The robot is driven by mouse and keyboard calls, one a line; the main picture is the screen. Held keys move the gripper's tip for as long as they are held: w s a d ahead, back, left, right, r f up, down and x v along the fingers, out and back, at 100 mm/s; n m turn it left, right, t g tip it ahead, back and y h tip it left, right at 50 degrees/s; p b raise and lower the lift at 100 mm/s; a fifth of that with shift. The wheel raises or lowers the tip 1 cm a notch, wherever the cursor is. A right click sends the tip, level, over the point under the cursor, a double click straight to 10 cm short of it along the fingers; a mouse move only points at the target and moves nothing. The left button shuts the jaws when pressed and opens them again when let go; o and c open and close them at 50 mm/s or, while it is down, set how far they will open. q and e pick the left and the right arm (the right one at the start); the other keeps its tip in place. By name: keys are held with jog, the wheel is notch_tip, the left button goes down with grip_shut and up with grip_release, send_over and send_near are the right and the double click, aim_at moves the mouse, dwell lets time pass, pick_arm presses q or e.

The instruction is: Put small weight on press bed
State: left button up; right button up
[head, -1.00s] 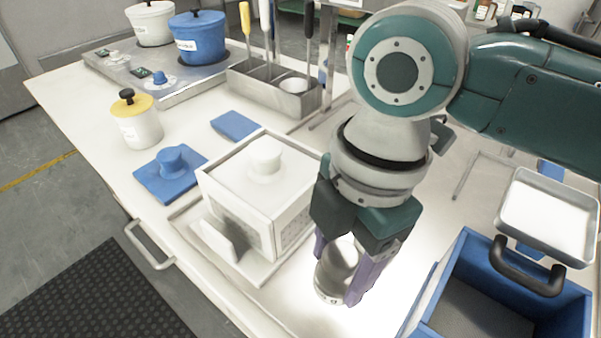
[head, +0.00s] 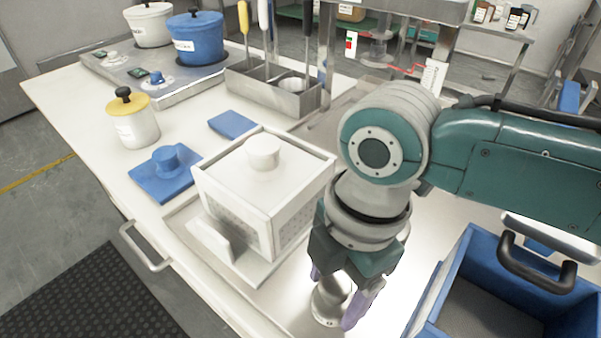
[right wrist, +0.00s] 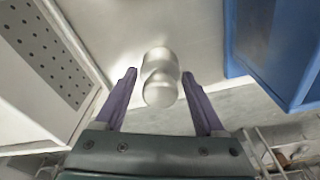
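A small silver weight (head: 325,311) with a rounded knob stands upright on the bright white surface, right of the white box. In the right wrist view the weight (right wrist: 160,62) lies between and slightly beyond the fingertips, with a visible gap on each side. My right gripper (head: 338,297) is open above and around it, purple fingers pointing down; it also shows in the right wrist view (right wrist: 160,76). No part is clearly recognisable as the press bed. My left gripper is not in view.
The white knobbed box (head: 263,190) on its low tray stands close left of my right gripper. A blue handled crate (head: 440,290) is close on the right. Blue knobbed plate (head: 165,172), yellow-lidded jar (head: 135,122) and a metal tool holder (head: 280,92) stand farther back.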

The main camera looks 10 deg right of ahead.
jog(key=o, duration=0.3)
jog(key=shift+r, duration=0.1)
jog(key=shift+r, duration=0.3)
notch_tip(320, 180, up, 12)
jog(key=d+f+p, duration=0.1)
jog(key=p, duration=0.2)
jog(key=s+a+f+m+t+y, duration=0.1)
jog(key=s+a+m+t+y, duration=0.15)
jog(key=s+m, duration=0.35)
jog(key=s+d+m+h, duration=0.1)
jog(key=s+d+m, duration=0.1)
jog(key=d+m, duration=0.1)
jog(key=s+d+m+t+h, duration=0.1)
jog(key=s+d+m, duration=0.1)
jog(key=m, duration=0.3)
jog(key=s+d+m+h, duration=0.1)
jog(key=s+d+m, duration=0.1)
jog(key=d+m, duration=0.2)
jog(key=shift+d+m+t+h, duration=0.25)
jog(key=shift+d+m, duration=0.05)
jog(key=shift+d, duration=0.25)
jog(key=shift+s+d+m, duration=0.1)
jog(key=shift+d+m, duration=0.2)
jog(key=shift+d, duration=0.05)
